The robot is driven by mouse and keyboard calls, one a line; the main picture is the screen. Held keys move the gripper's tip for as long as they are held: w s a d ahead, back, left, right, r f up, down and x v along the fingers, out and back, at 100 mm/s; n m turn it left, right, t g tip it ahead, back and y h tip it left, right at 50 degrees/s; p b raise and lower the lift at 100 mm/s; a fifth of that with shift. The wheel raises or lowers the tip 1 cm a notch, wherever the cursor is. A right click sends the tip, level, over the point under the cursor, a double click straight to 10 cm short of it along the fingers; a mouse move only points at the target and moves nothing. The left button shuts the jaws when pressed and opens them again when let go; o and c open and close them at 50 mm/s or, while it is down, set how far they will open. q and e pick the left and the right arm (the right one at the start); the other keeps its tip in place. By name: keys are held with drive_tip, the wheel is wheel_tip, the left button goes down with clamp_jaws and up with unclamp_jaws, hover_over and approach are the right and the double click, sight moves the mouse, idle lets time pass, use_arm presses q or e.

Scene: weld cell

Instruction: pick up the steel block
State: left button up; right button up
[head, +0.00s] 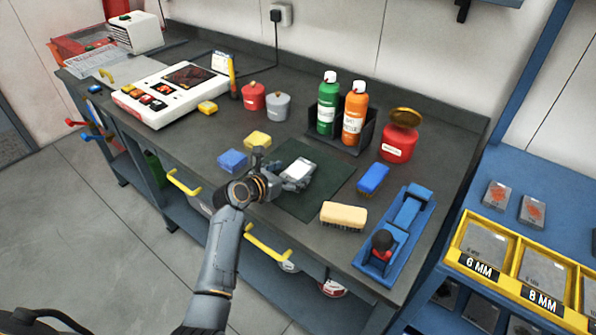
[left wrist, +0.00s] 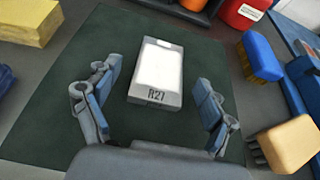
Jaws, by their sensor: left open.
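The steel block (head: 299,170) is a pale, flat rectangular block lying on a dark green mat (head: 318,196) on the workbench. My right gripper does not show.
A yellow block (head: 257,140) and blue block (head: 233,161) lie left of the mat. A wooden brush (head: 344,215) and blue brush (head: 373,179) lie to its right. A rack with green (head: 327,103) and orange bottles (head: 353,113) stands behind, beside a red jar (head: 398,144).

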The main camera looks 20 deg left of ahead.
use_arm(q)
drive_tip(key=shift+x, duration=0.9)
drive_tip(key=shift+s, duration=0.1)
drive_tip(key=shift+c, duration=0.4)
clamp_jaws()
drive_tip(key=shift+r, duration=0.25)
